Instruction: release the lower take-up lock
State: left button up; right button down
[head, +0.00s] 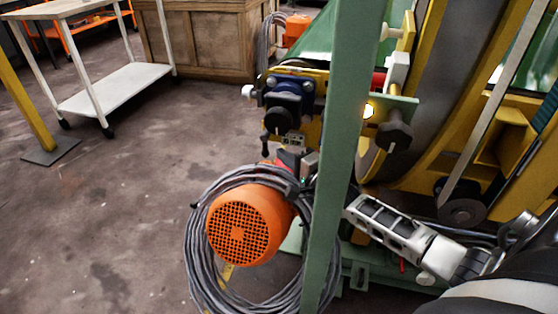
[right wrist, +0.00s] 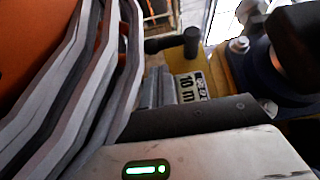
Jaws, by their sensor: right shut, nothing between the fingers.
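A dark blue clamp-like unit (head: 289,100) is mounted on a yellow plate left of the green post in the head view. A small black handle (head: 265,146) hangs below it; a black lever with a round knob (right wrist: 190,42) shows in the right wrist view. I cannot tell for sure which part is the lower take-up lock. My right gripper (head: 290,160) is shut and empty, just below the blue unit and above the orange motor. The post hides part of its wrist. Its casing with a green light fills the bottom of the right wrist view. My left gripper is out of view.
An orange motor (head: 240,224) with looped grey cables (head: 203,250) lies close below my right gripper. The green post (head: 341,130) crosses in front of my right arm. Open floor (head: 120,200) lies at left.

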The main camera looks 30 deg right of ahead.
jog(key=shift+w+a, duration=0.55)
jog(key=shift+a, duration=0.1)
jog(key=shift+w+a, duration=0.15)
jog(key=shift+w, duration=0.05)
jog(key=shift+w+a+f, duration=0.25)
jog(key=shift+w+f, duration=0.05)
jog(key=shift+f, duration=0.05)
